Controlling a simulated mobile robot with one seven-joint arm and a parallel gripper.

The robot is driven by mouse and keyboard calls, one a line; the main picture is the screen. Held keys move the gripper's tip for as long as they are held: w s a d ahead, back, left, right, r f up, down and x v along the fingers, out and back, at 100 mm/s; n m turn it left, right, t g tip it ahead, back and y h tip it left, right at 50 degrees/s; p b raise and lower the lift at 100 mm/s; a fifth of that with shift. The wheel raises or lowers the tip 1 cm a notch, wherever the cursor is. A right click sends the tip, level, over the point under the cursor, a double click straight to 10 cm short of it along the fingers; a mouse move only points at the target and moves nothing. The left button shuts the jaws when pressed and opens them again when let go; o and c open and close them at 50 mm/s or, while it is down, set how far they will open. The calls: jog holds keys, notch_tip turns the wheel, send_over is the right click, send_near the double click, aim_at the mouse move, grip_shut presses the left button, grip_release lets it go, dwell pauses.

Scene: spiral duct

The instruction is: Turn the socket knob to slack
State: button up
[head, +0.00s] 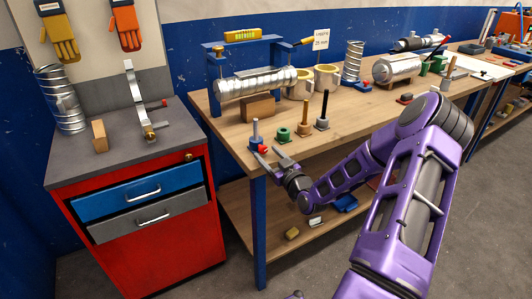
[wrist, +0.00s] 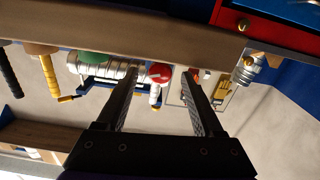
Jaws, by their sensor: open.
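A small red knob (head: 264,149) sits low on the blue-based socket with a grey post (head: 255,131), at the bench's front left corner. In the wrist view the red knob (wrist: 158,73) shows between the fingertips, nearer the left finger, with a white mark on its face. My gripper (head: 265,154) is open at the bench's front edge, its fingers pointing at the knob. The wrist view shows both fingers (wrist: 161,75) spread apart. I cannot tell whether either finger touches the knob. Which position the knob points to is too small to read.
A red drawer cabinet (head: 165,250) stands left. Below is a wooden shelf (head: 270,232).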

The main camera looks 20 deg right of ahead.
jog(key=shift+w+a, duration=0.1)
jog(key=shift+w, duration=0.7)
grip_shut()
